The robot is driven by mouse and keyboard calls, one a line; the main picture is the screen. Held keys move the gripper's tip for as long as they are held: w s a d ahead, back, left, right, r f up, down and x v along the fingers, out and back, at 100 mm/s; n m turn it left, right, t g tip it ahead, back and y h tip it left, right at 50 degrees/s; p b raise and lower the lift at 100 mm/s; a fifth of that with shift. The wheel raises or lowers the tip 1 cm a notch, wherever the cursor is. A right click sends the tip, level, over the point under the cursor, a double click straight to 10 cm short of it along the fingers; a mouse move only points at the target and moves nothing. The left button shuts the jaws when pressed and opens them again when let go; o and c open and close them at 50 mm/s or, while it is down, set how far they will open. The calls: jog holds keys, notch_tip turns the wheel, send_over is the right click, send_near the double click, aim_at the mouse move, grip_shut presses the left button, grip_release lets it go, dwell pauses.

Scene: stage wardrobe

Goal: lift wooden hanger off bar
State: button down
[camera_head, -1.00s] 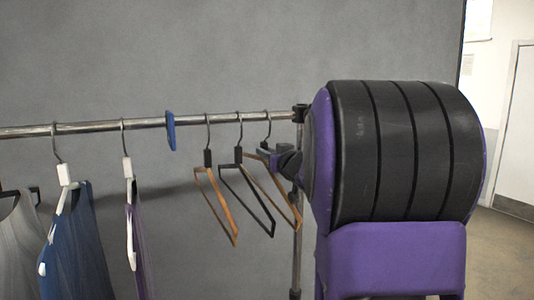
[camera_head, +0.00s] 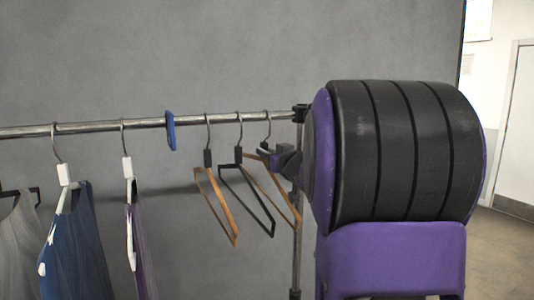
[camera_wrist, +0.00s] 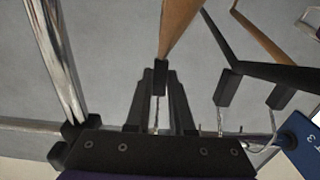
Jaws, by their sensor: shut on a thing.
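The wooden hanger (camera_head: 285,197) is the rightmost of the empty hangers, near the end of the metal bar (camera_head: 85,127). Its hook reaches up to the bar and appears to be over it. My gripper (camera_head: 270,158) is at the hanger's neck, just below the bar, partly hidden by my arm. In the wrist view my gripper (camera_wrist: 160,74) is shut on this hanger (camera_wrist: 177,28), with the neck between the fingers and the thin hook running back between them.
A black hanger (camera_head: 250,206) and another wooden hanger (camera_head: 220,212) hang close on the left. A blue divider (camera_head: 171,131) sits on the bar, with purple (camera_head: 145,250), blue (camera_head: 80,245) and grey garments (camera_head: 18,245) beyond. The rack's upright (camera_wrist: 52,62) is close beside my gripper.

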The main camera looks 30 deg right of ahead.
jog(key=shift+r, duration=0.1)
jog(key=shift+r+p, duration=0.8)
jog(key=shift+p, duration=0.1)
jog(key=shift+r, duration=0.8)
jog(key=s, duration=0.8)
jog(key=shift+a, duration=0.25)
dwell(0.4)
